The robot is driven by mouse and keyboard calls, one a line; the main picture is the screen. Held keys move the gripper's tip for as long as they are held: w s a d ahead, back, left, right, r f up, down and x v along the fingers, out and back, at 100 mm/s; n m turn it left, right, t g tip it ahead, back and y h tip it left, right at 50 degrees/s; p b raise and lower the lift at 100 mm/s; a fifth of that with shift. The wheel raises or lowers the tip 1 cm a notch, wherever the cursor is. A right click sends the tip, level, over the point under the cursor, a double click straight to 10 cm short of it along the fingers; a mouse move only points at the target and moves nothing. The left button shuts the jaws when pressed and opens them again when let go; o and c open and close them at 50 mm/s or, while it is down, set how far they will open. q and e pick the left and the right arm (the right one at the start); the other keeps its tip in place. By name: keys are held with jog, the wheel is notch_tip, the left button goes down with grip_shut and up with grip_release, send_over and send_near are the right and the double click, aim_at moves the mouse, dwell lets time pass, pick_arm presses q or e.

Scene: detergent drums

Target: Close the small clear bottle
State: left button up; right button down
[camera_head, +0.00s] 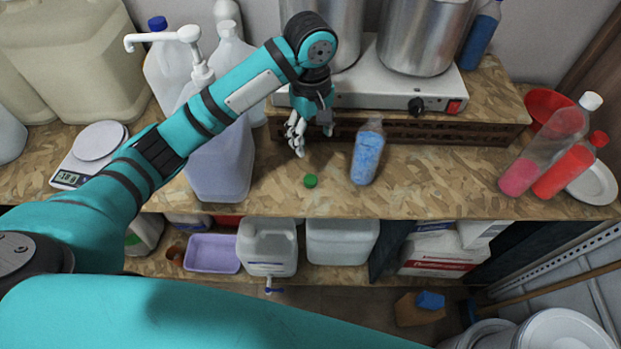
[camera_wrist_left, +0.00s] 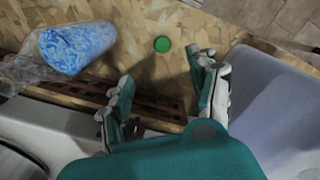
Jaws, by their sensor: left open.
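The small clear bottle (camera_head: 367,153) holds blue powder or granules and stands on the wooden worktop without a cap on its mouth. It also shows in the left wrist view (camera_wrist_left: 77,48). A green cap (camera_head: 310,181) lies on the worktop to the left of the bottle, near the front edge, and shows in the left wrist view (camera_wrist_left: 162,44). My left gripper (camera_head: 313,138) is open and empty, with its fingers pointing down, behind the cap and left of the bottle. It also shows in the left wrist view (camera_wrist_left: 168,68). My right gripper is out of view.
A large translucent jug (camera_head: 222,158) stands left of the gripper. A raised shelf (camera_head: 440,131) with a steel-pot heater (camera_head: 385,90) is behind. Red-filled bottles (camera_head: 568,166) stand at the right, and a scale (camera_head: 96,148) at the left. Worktop right of the bottle is clear.

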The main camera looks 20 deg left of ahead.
pick_arm(q)
jog(key=shift+w+a+r+n, duration=0.15)
jog(key=shift+a+r+n, duration=0.15)
jog(key=shift+r, duration=0.3)
send_over(310, 178)
notch_tip(310, 178, down, 11)
jog(key=shift+r+p, duration=0.1)
jog(key=shift+p, duration=0.2)
jog(key=shift+f, duration=0.75)
